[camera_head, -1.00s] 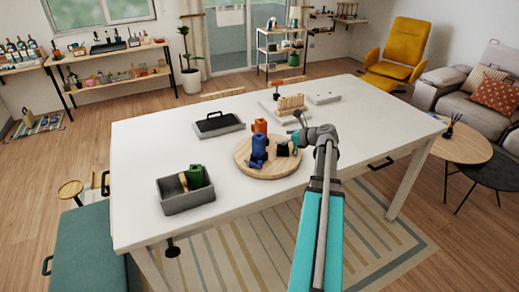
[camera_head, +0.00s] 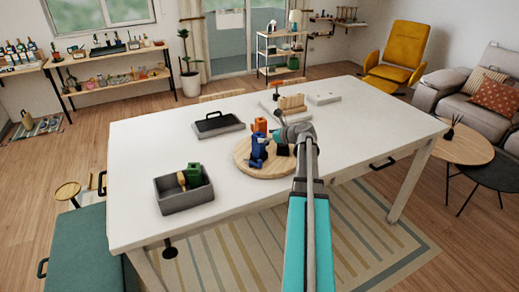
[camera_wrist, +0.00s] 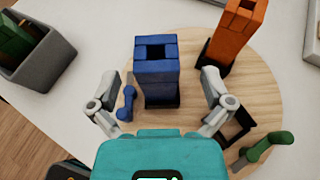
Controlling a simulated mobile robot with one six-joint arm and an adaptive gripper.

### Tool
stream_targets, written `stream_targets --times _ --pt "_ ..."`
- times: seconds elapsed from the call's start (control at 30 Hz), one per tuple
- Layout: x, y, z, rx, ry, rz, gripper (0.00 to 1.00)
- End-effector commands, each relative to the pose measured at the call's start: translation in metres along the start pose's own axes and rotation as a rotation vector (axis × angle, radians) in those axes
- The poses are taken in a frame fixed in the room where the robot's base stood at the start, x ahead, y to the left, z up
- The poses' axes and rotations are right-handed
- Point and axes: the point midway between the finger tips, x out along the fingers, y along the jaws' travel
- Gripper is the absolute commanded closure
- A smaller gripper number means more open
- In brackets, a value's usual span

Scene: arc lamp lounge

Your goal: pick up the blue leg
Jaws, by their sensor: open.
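A tall blue block piece (camera_wrist: 157,88) with a square hole in its top stands upright on a round wooden board (camera_wrist: 190,45); it also shows in the head view (camera_head: 258,148). A small bent blue piece (camera_wrist: 126,104) stands at its left, beside my left finger; I cannot tell which of the two is the blue leg. My gripper (camera_wrist: 160,77) is open, with one finger on each side of the tall blue piece, empty. In the head view, my gripper (camera_head: 278,138) is at the board's right side, partly hiding what lies there.
An orange block piece (camera_wrist: 236,38) stands close behind at the right. A black frame (camera_wrist: 236,128) and a small green piece (camera_wrist: 266,146) lie right of my gripper. A grey bin (camera_head: 185,202) with green contents stands left on the white table (camera_head: 150,140).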

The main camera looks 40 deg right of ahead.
Motion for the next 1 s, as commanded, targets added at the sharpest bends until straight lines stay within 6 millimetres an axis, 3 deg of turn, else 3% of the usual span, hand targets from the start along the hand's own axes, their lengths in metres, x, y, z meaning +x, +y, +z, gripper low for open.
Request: stream_targets --times 0.27,0.7,1.0 --pt "0.002 0.001 0.000 -0.001 0.000 0.001 0.00" --pt "0.046 0.003 0.000 -0.001 0.000 0.001 0.00" --pt "0.052 0.004 0.001 0.000 0.000 0.000 0.00"
